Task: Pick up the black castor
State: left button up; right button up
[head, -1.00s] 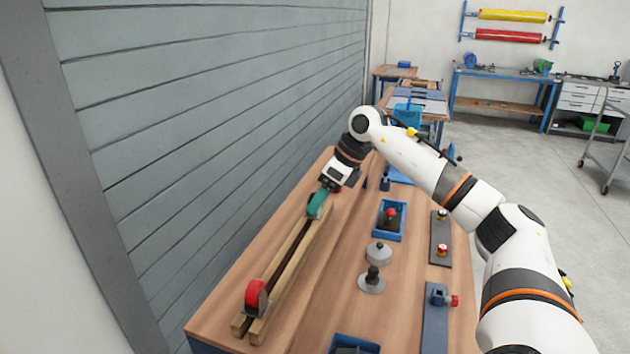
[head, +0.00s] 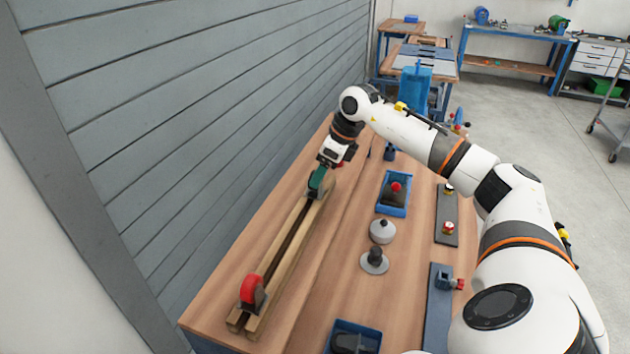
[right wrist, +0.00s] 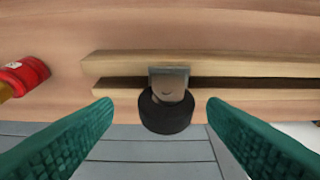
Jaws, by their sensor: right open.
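The black castor (right wrist: 166,113) shows in the right wrist view as a dark wheel with a grey metal bracket. It sits at the wooden rails (right wrist: 200,64), by the edge nearer the slatted wall. My right gripper (right wrist: 160,125) is open, its two teal fingers spread to either side of the castor with gaps between. In the head view my right gripper (head: 317,181) points down at the far end of the rails (head: 285,262) and largely hides the castor. My left gripper is not in view.
A red castor (head: 252,291) stands at the near end of the rails. Right of them are a blue tray (head: 404,207), round grey parts (head: 381,231) and another blue tray (head: 371,330). A grey slatted wall (head: 200,130) borders the left. A red cylinder (right wrist: 24,75) lies nearby.

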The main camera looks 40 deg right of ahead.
jog(key=x, duration=0.1)
jog(key=p+x, duration=0.1)
jog(key=x, duration=0.1)
jog(key=shift+w+a+f, duration=0.1)
jog(key=shift+a+f, duration=0.05)
jog(key=shift+a, duration=0.2)
jog(key=shift+w+f, duration=0.1)
jog(key=shift+f, duration=0.2)
jog(key=c, duration=1.1)
jog(key=shift+r, duration=0.15)
